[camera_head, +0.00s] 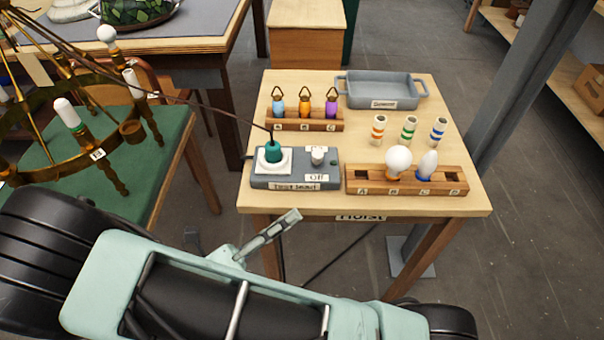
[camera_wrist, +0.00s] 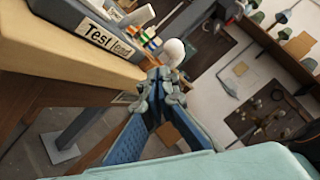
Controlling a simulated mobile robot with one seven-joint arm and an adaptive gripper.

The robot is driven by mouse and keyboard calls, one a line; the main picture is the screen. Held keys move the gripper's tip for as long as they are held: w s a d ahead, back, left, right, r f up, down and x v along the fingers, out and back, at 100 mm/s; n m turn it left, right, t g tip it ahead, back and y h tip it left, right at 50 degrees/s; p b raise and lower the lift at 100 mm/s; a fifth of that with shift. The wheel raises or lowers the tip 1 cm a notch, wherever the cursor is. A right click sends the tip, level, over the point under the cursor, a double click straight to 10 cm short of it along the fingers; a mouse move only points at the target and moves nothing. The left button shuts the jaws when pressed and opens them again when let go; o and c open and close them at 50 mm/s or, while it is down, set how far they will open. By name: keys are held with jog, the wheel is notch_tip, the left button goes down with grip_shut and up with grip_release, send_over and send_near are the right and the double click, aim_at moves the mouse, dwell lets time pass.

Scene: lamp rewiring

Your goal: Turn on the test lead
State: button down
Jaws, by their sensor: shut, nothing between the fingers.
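The test lead (camera_head: 296,182) is a grey box at the front left of the small wooden table. On it are a teal socket (camera_head: 273,151) on a white pad, with a dark cord rising from it, and a whitish knob (camera_head: 318,155). A small sign under the knob reads "Off" (camera_head: 316,178). My gripper (camera_wrist: 160,78) is shut and empty in the wrist view; the box's "Test lead" label (camera_wrist: 108,38) is at upper left there. In the head view my gripper (camera_head: 295,214) is in front of the table edge, apart from the box.
A rack with a round and a pointed bulb (camera_head: 408,181) stands right of the box. Behind are a rack of coloured pendants (camera_head: 304,125), several striped sleeves (camera_head: 409,128) and a grey tray (camera_head: 380,90). A brass chandelier (camera_head: 98,155) stands over the green surface at left.

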aim_at(313, 159)
jog(key=a+n+t+y, duration=0.1)
jog(key=n+t, duration=0.1)
jog(key=a+f+n+t, duration=0.1)
jog(key=a+n+t, duration=0.1)
jog(key=a+n+t+y, duration=0.1)
jog(key=n, duration=0.1)
jog(key=shift+s+a+f+t+y+b, duration=0.3)
jog(key=shift+s+a+f+t, duration=0.1)
jog(key=shift+w+d+r, duration=0.1)
jog(key=x, duration=1.3)
jog(key=shift+w+d, duration=0.3)
jog(key=shift+r+p, duration=0.35)
jog(key=shift+p, duration=0.7)
